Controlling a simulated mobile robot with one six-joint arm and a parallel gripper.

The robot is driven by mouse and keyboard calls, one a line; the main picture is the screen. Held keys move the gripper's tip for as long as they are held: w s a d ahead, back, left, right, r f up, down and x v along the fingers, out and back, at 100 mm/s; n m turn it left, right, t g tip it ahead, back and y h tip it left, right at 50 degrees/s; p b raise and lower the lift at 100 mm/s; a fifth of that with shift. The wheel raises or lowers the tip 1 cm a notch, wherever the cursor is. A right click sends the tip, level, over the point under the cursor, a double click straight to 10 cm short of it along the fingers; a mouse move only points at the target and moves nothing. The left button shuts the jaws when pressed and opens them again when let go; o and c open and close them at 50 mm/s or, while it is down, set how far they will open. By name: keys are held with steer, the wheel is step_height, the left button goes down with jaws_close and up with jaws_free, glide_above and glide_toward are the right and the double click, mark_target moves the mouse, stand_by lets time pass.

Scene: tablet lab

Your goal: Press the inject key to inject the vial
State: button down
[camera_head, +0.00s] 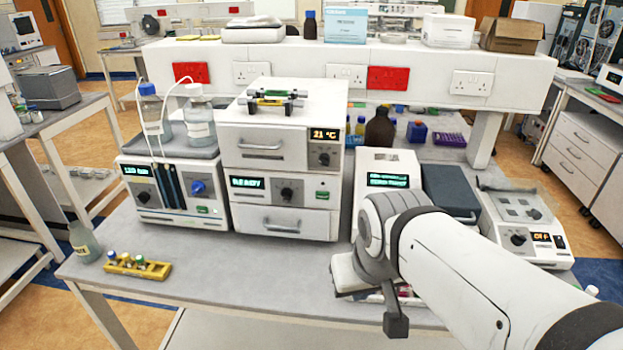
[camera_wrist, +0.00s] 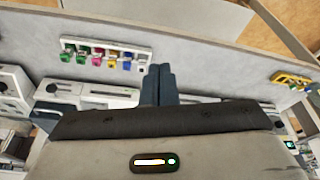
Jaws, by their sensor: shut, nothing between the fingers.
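A white stacked instrument (camera_head: 283,160) stands at the middle of the bench. Its lower unit has a display reading READY (camera_head: 248,183), a dark knob (camera_head: 287,194) and a small green key (camera_head: 322,195). I cannot read a label on the key. A yellow rack (camera_head: 122,268) with a few small capped vials is at the bench's front left; it also shows at the right of the wrist view (camera_wrist: 293,78). My gripper (camera_wrist: 161,69) is shut and empty, over the bench. In the head view my arm hides its fingers, right of the stacked instrument.
A pump unit (camera_head: 168,200) with bottles on top is left of the stack. Right of it are another display unit (camera_head: 388,170) and a device reading OFF (camera_head: 520,225). A rack of coloured caps (camera_wrist: 105,47) lies near my gripper. The bench front before the stack is clear.

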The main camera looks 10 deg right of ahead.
mark_target(323, 196)
steer(key=shift+s, duration=0.1)
steer(key=w+d+f+m+t, duration=0.1)
steer(key=w+f+t, duration=0.1)
steer(key=w, duration=0.5)
steer(key=w+d+f+t, duration=0.1)
steer(key=w+d+t, duration=0.15)
steer(key=w, duration=0.35)
steer(key=w+d+f+m+t, duration=0.1)
steer(key=w+f+t, duration=0.15)
steer(key=w, duration=0.45)
steer(key=w+a+f+t+y+b, duration=0.1)
steer(key=w+a+f+t+y, duration=0.1)
steer(key=a+y, duration=0.4)
steer(key=shift+w+t+y, duration=0.5)
steer(key=shift+t+y, duration=0.3)
steer(key=shift+t, duration=0.2)
steer(key=w+d, duration=0.2)
steer(key=w, duration=0.6)
steer(key=shift+w+d+p, duration=0.25)
steer(key=shift+d+p, duration=0.05)
steer(key=shift+p, duration=0.15)
steer(key=shift+w, duration=0.15)
